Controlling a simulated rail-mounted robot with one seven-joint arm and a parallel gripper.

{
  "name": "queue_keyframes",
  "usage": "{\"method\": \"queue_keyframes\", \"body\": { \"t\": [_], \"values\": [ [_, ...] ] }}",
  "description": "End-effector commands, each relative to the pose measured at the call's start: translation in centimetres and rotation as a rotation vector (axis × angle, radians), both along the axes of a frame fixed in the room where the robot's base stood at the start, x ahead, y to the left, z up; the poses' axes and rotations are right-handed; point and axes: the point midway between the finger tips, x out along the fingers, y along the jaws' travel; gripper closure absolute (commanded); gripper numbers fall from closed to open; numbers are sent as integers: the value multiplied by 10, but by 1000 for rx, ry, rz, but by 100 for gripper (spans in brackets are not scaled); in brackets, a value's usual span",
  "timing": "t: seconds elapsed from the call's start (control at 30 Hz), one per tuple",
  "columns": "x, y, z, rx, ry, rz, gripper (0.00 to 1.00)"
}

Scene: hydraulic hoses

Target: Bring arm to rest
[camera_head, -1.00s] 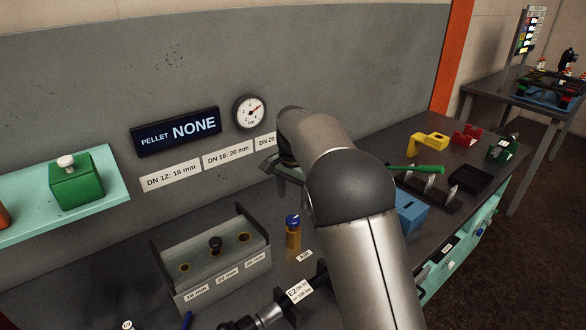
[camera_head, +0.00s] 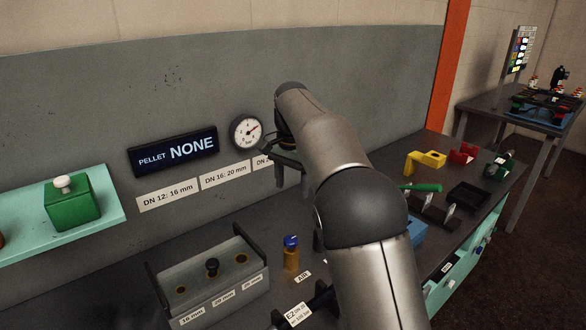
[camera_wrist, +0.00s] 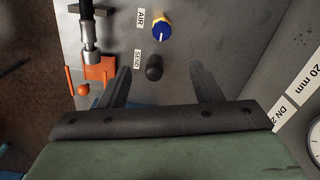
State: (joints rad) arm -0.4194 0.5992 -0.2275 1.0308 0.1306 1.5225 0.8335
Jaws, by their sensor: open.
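My gripper (camera_head: 290,168) is raised above the bench in front of the back panel, near the gauge, partly hidden by my own arm. In the wrist view my gripper (camera_wrist: 160,67) has its two dark fingers spread apart with nothing between them. Below it, a black knob marked SEND (camera_wrist: 154,72) and a blue and yellow AIR knob (camera_wrist: 162,28) show on the grey bench. The AIR knob also shows in the head view (camera_head: 291,253), apart from the gripper.
A grey block with several holes (camera_head: 215,280) stands at the front left. A green box (camera_head: 72,205) sits on a teal shelf. A display (camera_head: 174,151) reads NONE beside a gauge (camera_head: 247,132). Yellow (camera_head: 425,160) and red (camera_head: 463,153) holders stand at the right.

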Motion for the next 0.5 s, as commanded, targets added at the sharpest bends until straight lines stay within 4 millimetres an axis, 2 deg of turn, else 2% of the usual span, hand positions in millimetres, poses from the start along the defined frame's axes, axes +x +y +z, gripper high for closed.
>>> {"method": "queue_keyframes", "body": {
  "t": [0.07,0.17,0.27,0.33,0.47,0.5],
  "values": [
    [-10,-17,4,9,-1,12,41],
    [-36,-49,7,28,-2,57,41],
    [-79,-84,4,44,-11,134,41],
    [-115,-106,-3,50,-20,197,41],
    [-189,-137,-26,46,-38,322,41],
    [-213,-145,-36,42,-42,360,41]
  ]
}}
